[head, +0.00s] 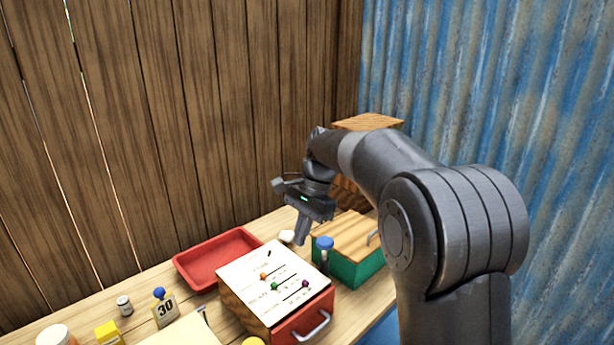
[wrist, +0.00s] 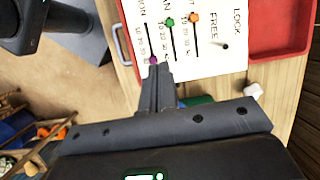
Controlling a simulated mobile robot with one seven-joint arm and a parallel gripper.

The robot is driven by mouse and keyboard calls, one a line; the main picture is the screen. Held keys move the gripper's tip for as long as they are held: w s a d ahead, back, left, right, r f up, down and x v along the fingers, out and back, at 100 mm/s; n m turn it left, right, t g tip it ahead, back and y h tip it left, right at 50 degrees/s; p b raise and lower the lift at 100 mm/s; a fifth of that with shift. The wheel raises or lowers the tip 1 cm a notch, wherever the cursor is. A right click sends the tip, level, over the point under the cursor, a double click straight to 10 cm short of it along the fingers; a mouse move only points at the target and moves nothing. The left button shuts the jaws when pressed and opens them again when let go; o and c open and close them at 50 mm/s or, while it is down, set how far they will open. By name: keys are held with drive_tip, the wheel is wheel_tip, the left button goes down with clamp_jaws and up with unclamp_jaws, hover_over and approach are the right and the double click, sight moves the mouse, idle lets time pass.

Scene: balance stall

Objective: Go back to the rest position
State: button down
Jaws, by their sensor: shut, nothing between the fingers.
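My gripper (head: 301,236) is shut and empty. In the head view it hangs in the air above the bench, fingers pointing down, between the white-topped box (head: 248,282) and the green box (head: 358,266). In the wrist view my gripper's fingers (wrist: 159,70) are together, with the box's printed panel (wrist: 218,62) beyond them. The fingertips overlap the purple knob (wrist: 153,61) in that picture; I cannot tell their distance from it.
A red tray (head: 190,274) lies on the bench left of the panel box. A blue-capped item (head: 324,243) stands by the green box. A "30" block (head: 166,309), a small jar (head: 124,306) and yellow items (head: 108,334) stand front left. Wooden and blue corrugated walls enclose the bench.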

drive_tip(key=s+d+r+n+t+h, duration=0.1)
drive_tip(key=s+d+r+n+t, duration=0.15)
drive_tip(key=s+d, duration=0.6)
drive_tip(key=s+d+r+n+t+h, duration=0.1)
drive_tip(key=s+d+r+n+t, duration=0.15)
drive_tip(key=s+d, duration=0.6)
drive_tip(key=s+d+f+n+t+h, duration=0.1)
drive_tip(key=s+f+n+t, duration=0.2)
drive_tip(key=s, duration=0.8)
drive_tip(key=shift+f, duration=0.6)
drive_tip(key=shift+d, duration=0.1)
